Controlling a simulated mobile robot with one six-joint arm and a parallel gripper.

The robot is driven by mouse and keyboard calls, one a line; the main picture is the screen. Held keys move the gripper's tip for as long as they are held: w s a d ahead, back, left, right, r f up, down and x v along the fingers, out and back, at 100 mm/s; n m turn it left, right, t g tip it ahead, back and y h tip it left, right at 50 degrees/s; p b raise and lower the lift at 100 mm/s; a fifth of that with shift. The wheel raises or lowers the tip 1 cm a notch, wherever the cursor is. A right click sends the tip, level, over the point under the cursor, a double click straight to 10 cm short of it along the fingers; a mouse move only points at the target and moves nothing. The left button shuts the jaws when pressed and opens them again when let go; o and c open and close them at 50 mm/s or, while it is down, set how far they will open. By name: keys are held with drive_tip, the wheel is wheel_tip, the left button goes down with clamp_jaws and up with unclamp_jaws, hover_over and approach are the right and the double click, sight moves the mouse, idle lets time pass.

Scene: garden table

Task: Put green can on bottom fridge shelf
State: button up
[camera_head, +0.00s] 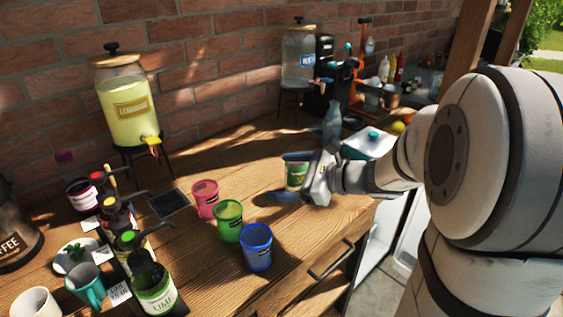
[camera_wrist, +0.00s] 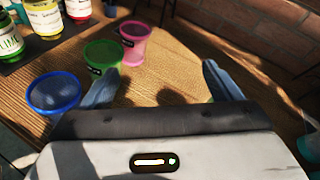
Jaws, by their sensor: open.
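The green can (camera_head: 296,174), with a green and white label, stands upright on the wooden table. In the head view it appears between the two bluish fingers of my gripper (camera_head: 293,178). In the wrist view my gripper (camera_wrist: 162,86) is open, with only tabletop and shadow visible between the fingers. A green and white thing at the right edge of that view may be the can; I cannot tell. A white open fridge (camera_head: 378,240) shows partly below the table at the right; its bottom shelf cannot be made out.
Pink (camera_head: 205,198), green (camera_head: 229,221) and blue (camera_head: 256,247) cups stand left of my gripper. Syrup bottles (camera_head: 152,285) and mugs crowd the front left. Drink dispensers (camera_head: 128,100) line the brick wall.

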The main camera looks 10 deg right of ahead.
sight(291, 175)
drive_tip(key=w+d+f+m+t+h+b, duration=0.1)
drive_tip(key=w+d+f+m+t+b, duration=0.2)
drive_tip(key=w+d+m+t, duration=0.4)
drive_tip(key=shift+g, duration=0.5)
drive_tip(key=f, duration=0.5)
drive_tip(key=d+f, duration=0.1)
drive_tip(key=f, duration=0.1)
drive_tip(key=shift+f, duration=0.15)
drive_tip(key=shift+w+a, duration=0.25)
drive_tip(key=shift+w, duration=0.1)
drive_tip(key=x, duration=0.6)
drive_tip(key=shift+w+a, duration=0.2)
drive_tip(key=shift+a, duration=0.05)
drive_tip(key=shift+c, duration=0.2)
drive_tip(key=c, duration=1.4)
